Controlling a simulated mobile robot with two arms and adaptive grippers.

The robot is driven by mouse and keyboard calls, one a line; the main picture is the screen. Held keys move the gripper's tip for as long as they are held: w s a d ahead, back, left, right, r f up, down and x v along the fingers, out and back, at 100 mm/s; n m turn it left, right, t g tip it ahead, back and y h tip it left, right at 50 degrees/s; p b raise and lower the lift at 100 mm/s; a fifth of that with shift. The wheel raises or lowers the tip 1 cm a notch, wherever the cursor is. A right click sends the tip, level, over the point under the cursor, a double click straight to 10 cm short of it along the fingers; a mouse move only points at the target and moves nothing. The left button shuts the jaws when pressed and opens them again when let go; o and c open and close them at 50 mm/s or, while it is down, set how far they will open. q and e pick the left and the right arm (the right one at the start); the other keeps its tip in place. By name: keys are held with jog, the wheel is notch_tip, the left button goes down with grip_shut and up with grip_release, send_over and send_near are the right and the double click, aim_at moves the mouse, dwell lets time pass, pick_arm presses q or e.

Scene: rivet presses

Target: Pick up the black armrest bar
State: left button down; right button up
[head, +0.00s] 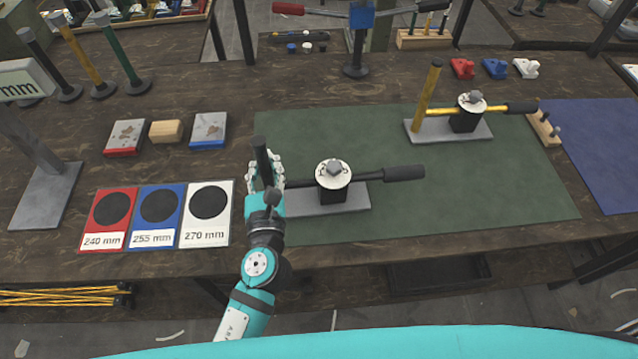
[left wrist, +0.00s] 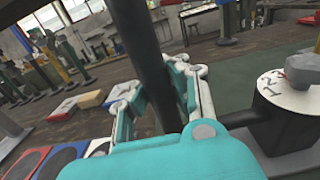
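The black armrest bar (head: 262,158) stands upright at the left end of the near rivet press (head: 320,199). It also crosses the left wrist view (left wrist: 152,62) from top to middle. My left gripper (head: 265,180) is at the bar, with one finger on each side of it; the two fingers also show in the left wrist view (left wrist: 162,92). Whether the fingers press on the bar or leave a small gap, I cannot tell. The bar's lower end is hidden behind the gripper. My right gripper is not in view.
The press's white dial (head: 333,173) and black-gripped handle (head: 404,173) are right of my gripper. Left are red, blue and white pads (head: 207,235). A second press with a yellow bar (head: 427,95) stands behind right. The green mat (head: 480,190) has free room.

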aim_at(259, 147)
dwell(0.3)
pick_arm(q)
notch_tip(259, 147, up, 9)
jog(key=shift+f, duration=0.1)
jog(key=shift+h, duration=0.4)
jog(key=shift+w+f, duration=0.2)
jog(key=shift+f, duration=1.2)
jog(key=shift+w+f, duration=0.25)
jog(key=shift+f, duration=1.2)
jog(key=shift+w+f, duration=0.2)
jog(key=shift+f, duration=1.4)
